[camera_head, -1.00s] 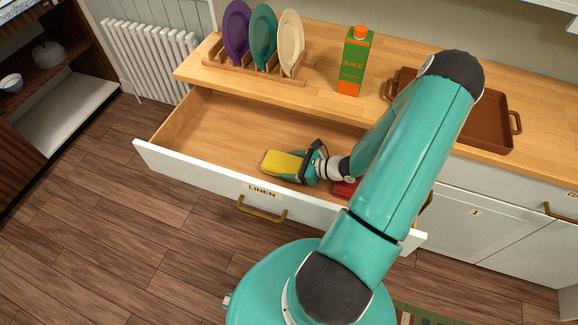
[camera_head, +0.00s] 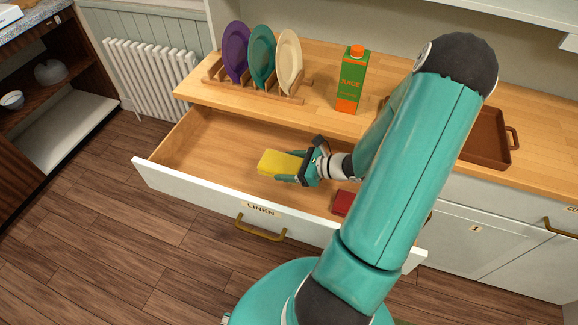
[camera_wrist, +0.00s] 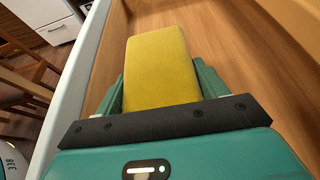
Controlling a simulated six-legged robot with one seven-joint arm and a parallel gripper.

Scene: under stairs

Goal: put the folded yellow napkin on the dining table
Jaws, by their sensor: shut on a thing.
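The folded yellow napkin (camera_head: 277,162) is a flat yellow block between the fingers of my gripper (camera_head: 292,169). My gripper is shut on it, inside the open drawer labelled LINEN (camera_head: 200,138). The wrist view shows the napkin (camera_wrist: 162,62) from above, with the teal fingers of my gripper (camera_wrist: 160,90) along both its sides. It appears a little above the drawer floor. The dining table cannot be made out for certain in these views.
A red folded cloth (camera_head: 343,203) lies in the drawer beneath my arm. On the wooden counter stand a rack of plates (camera_head: 262,60), a juice carton (camera_head: 351,80) and a brown tray (camera_head: 487,140). A wooden chair (camera_wrist: 25,85) shows left in the wrist view.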

